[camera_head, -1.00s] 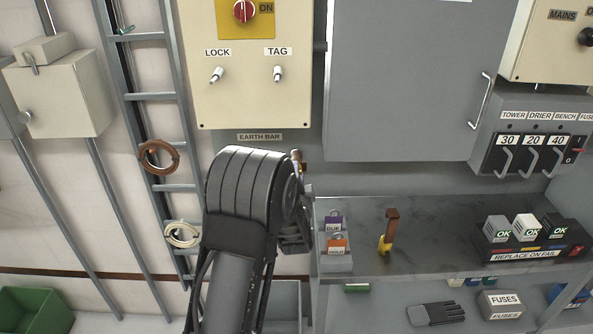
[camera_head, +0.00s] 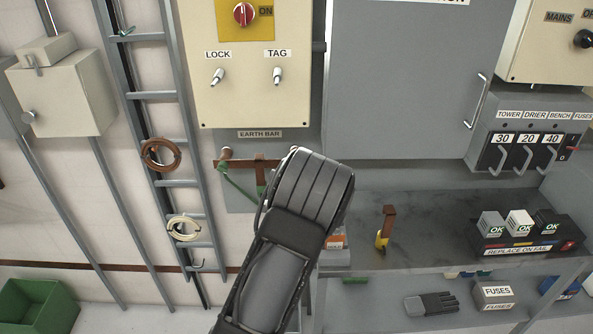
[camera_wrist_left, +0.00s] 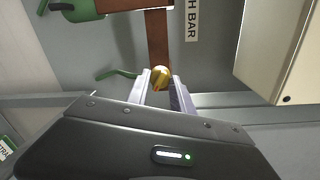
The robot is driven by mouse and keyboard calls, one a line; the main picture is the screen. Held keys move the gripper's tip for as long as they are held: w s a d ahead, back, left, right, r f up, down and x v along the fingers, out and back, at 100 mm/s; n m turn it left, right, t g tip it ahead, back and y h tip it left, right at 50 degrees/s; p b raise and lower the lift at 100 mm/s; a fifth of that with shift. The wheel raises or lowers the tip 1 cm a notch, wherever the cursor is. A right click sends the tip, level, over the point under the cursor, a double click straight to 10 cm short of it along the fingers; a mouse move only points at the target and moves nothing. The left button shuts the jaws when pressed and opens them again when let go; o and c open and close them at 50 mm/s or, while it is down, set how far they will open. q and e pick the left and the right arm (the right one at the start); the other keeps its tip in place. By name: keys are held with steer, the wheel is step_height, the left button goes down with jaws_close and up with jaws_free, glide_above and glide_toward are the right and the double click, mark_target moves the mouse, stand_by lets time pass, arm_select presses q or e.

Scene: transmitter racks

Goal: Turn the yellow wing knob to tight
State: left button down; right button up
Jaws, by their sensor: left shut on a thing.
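The yellow wing knob (camera_wrist_left: 160,73) shows in the left wrist view, at the end of the copper bar (camera_wrist_left: 157,40). My left gripper (camera_wrist_left: 160,87) is shut on it, one finger on each side. In the head view my left arm hides the knob and the fingers. The left part of the copper bar (camera_head: 236,163) shows there below the EARTH BAR label (camera_head: 260,134), with a green cable (camera_head: 236,186) hanging from it. Which way the knob's wings point is too small to tell. My right gripper is not in view.
A grey shelf (camera_head: 440,250) at the right holds a brown-and-yellow tool (camera_head: 386,228) and a REPLACE ON FAIL tray (camera_head: 520,245). A ladder (camera_head: 150,95) with a brown coil (camera_head: 160,155) stands left. The cream LOCK/TAG panel (camera_head: 248,98) is above my arm.

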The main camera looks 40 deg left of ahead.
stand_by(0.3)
arm_select(q)
steer(key=c, duration=1.1)
jaws_free()
steer(key=shift+s+d, duration=0.1)
steer(key=b+v, duration=0.1)
steer(key=v, duration=0.6)
steer(key=shift+s+d, duration=0.2)
steer(key=shift+s, duration=0.05)
